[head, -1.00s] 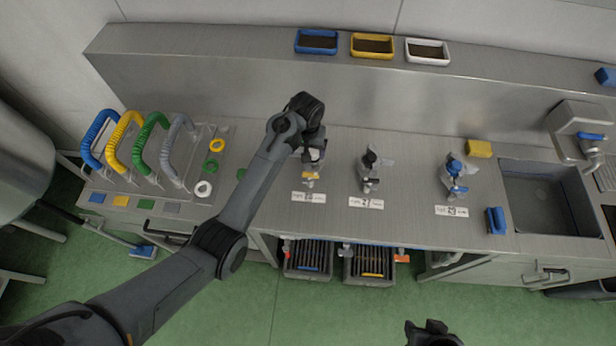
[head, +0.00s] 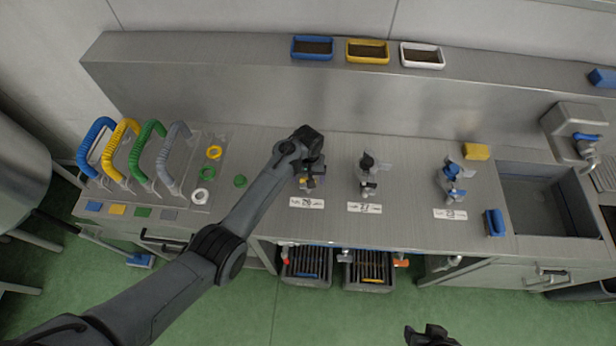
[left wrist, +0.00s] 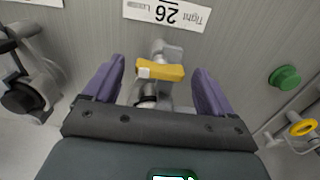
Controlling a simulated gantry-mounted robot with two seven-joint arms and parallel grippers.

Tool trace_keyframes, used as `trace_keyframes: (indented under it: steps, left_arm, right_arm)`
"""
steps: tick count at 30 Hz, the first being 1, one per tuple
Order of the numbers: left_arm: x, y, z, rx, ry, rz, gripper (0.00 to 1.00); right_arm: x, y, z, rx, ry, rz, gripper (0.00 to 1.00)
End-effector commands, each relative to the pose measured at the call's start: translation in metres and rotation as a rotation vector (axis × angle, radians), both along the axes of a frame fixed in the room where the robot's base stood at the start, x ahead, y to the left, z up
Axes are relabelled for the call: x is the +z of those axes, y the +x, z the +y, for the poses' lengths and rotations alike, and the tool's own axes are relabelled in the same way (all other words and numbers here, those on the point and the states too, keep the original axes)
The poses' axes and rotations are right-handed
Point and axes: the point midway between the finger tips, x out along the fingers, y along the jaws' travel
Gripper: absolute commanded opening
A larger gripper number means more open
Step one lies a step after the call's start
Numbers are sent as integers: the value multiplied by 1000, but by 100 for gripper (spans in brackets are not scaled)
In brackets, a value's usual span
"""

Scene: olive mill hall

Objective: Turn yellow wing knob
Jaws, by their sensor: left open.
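The yellow wing knob (left wrist: 160,70) sits on a grey metal valve (left wrist: 168,48) behind the label marked 26. It lies crosswise between the two purple fingers of my left gripper (left wrist: 156,74) in the left wrist view. The fingers are open, with a gap on each side of the knob. In the head view my left gripper (head: 311,176) is over the leftmost valve, and the knob (head: 304,181) is mostly hidden behind it. A dark part of my right arm (head: 430,336) shows at the bottom edge of the head view; its fingers are not clear.
Two more valves stand to the right, a black-knobbed one (head: 367,175) and a blue-knobbed one (head: 452,172). Coloured hoses (head: 120,145) and rings (head: 207,173) are on the left of the steel bench. A green cap (head: 240,181) lies near the gripper. A sink (head: 545,200) is at right.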

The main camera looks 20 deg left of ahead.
Motion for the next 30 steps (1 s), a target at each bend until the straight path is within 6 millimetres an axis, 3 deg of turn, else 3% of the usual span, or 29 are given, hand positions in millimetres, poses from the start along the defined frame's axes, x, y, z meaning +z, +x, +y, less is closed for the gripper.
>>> trace_keyframes:
  steps: [10, 21, 30]
  left_arm:
    - [-3, 0, 0, 0, 0, 0, 85]
    - [-3, 0, 0, 0, 0, 0, 30]
    - [-2, 0, 1, -32, 1, 1, 29]
  right_arm:
    - [-1, 0, -1, 3, -5, 0, 43]
    - [0, 0, 0, -1, 0, 0, 43]
    - [3, 0, 1, -4, 5, 0, 43]
